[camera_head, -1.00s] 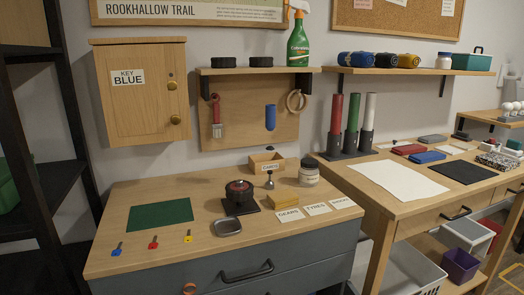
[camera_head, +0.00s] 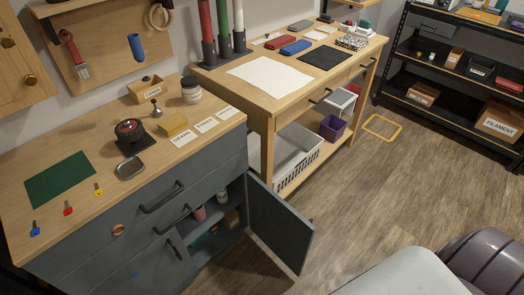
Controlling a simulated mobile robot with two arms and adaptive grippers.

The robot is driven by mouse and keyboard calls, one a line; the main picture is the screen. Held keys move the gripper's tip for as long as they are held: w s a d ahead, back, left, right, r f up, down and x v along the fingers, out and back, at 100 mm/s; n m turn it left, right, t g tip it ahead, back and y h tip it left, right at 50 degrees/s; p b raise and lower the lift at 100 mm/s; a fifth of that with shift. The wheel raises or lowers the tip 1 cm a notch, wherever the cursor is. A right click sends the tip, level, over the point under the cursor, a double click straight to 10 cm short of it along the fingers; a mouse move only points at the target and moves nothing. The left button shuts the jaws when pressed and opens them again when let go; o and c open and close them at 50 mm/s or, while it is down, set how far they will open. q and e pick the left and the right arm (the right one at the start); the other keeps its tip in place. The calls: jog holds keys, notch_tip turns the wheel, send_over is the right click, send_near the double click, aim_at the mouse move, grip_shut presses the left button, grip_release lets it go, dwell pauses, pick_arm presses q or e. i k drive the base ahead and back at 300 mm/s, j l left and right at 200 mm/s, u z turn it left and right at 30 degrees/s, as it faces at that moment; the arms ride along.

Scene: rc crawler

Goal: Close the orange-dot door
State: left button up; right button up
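A grey cabinet door (camera_head: 279,226) stands open at the right end of the grey cabinet (camera_head: 80,252), swung out over the floor. No orange dot shows on the face I see. Behind it the compartment holds a pink item (camera_head: 199,213), a small jar (camera_head: 222,196) and a brown box (camera_head: 231,217). To its left is a shut grey door (camera_head: 164,269) with a small blue dot and a dark handle.
Wood-look floor (camera_head: 345,195) is clear in front of the open door. A workbench (camera_head: 265,88) with a white basket (camera_head: 290,155) and a purple bin (camera_head: 333,127) below stands to the right. A black shelf (camera_head: 457,85) is at the far right.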

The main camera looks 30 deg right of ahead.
aim_at(289, 235)
jog(key=l+u, duration=0.55)
jog(key=u, duration=0.2)
jog(key=k+l, duration=0.1)
jog(key=l, duration=0.25)
jog(key=l+u, duration=0.15)
jog(key=l, duration=0.25)
jog(key=k+l, duration=0.15)
jog(key=l, duration=0.2)
jog(key=k+l+u, duration=0.1)
jog(key=l, duration=0.3)
jog(key=k+l+u, duration=0.1)
jog(key=l, duration=0.25)
jog(key=k+l, duration=0.15)
jog(key=l, duration=0.2)
jog(key=u, duration=0.05)
